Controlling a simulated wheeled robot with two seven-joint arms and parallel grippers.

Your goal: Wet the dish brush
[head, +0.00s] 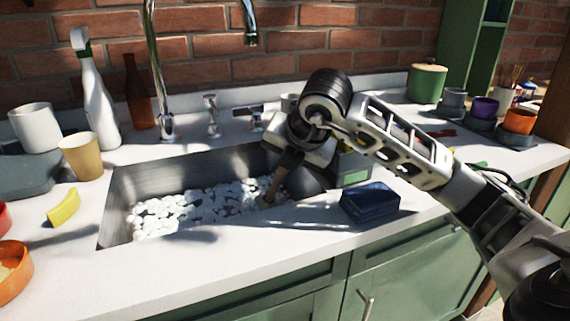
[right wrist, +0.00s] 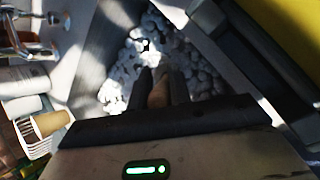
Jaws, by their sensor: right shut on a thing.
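My right gripper (head: 284,168) reaches down into the right end of the metal sink (head: 135,180). It is shut on a brown, wooden-looking handle (head: 274,187), which I take to be the dish brush. In the right wrist view the brown handle (right wrist: 158,92) sits between the two dark fingers (right wrist: 160,90), over white foam (right wrist: 190,62). The lower end of the brush is hidden, so I cannot tell how deep it is. White foam (head: 190,207) covers the sink bottom. My left gripper is not in view.
A tall chrome faucet (head: 157,70) stands behind the sink. A dark blue block-like thing (head: 369,201) lies at the sink's right front. A yellow sponge (head: 64,207), a tan cup (head: 82,156) and a spray bottle (head: 97,100) are at left.

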